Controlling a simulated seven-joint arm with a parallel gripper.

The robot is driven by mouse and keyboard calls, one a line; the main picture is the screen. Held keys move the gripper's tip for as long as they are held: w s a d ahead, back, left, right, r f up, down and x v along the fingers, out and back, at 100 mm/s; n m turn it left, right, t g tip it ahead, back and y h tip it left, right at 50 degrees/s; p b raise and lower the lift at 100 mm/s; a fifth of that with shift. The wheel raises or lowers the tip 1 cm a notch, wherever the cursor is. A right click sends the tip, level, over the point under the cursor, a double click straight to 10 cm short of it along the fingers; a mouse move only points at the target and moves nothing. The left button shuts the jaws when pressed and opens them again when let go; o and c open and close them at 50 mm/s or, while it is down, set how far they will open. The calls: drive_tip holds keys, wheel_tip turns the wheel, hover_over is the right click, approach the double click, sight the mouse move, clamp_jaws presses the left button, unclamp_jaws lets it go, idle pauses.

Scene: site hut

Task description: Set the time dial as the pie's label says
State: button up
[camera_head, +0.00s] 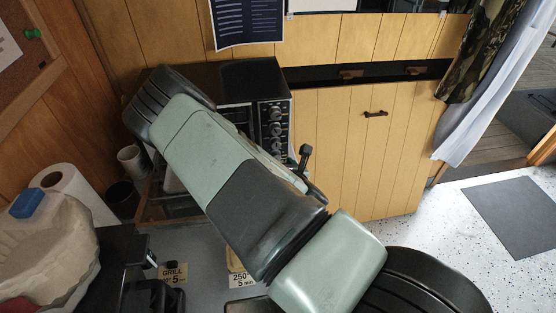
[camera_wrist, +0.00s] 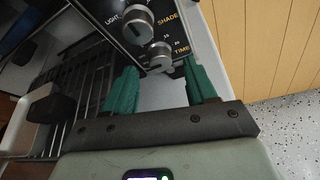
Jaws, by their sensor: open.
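The oven (camera_head: 252,78) is a dark box with a column of grey knobs down its right front, partly hidden by my arm in the head view. In the wrist view the time dial (camera_wrist: 160,57) is a grey knob beside the word TIME. My gripper (camera_wrist: 160,68) is open, its green fingers on either side of the time dial; I cannot tell whether they touch it. A label (camera_head: 240,280) on the worktop reads "250 5 min". Another label (camera_head: 173,273) reads "GRILL 5 min". My arm covers much around the first label, and I cannot make out a pie clearly.
The shade dial (camera_wrist: 138,26) is just above the time dial. A wire rack (camera_wrist: 85,85) is left of the fingers. A paper roll (camera_head: 75,190) and a cup (camera_head: 131,158) stand left of the oven. Wooden cupboard doors (camera_head: 350,150) are to its right.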

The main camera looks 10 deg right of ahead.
drive_tip(key=shift+x, duration=1.35)
clamp_jaws()
